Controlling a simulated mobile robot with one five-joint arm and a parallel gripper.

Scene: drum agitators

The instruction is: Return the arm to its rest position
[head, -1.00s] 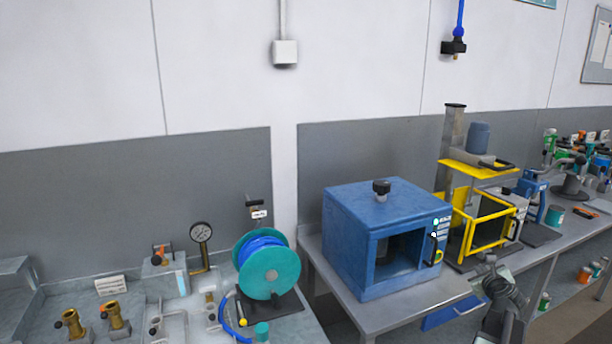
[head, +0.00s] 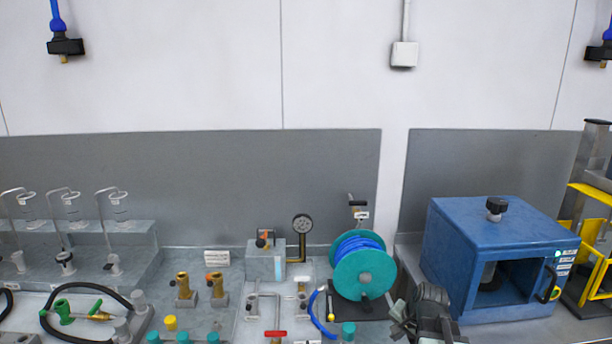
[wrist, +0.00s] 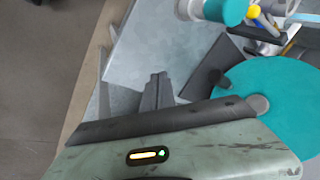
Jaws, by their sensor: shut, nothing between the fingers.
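My gripper (head: 398,322) shows at the bottom of the head view, dark and worn, in front of the hose reel and the blue box. In the wrist view my gripper's fingers (wrist: 156,90) are together with nothing between them. They point over the grey bench top (wrist: 150,45), beside the teal reel (wrist: 285,95). The reel (head: 364,272), wound with blue hose, also stands on its dark base in the head view. My gripper is apart from it as far as I can tell.
A blue box with an open front (head: 492,258) stands right of my gripper. A yellow-framed machine (head: 598,250) is at the far right. Floor (wrist: 40,60) shows past the bench edge.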

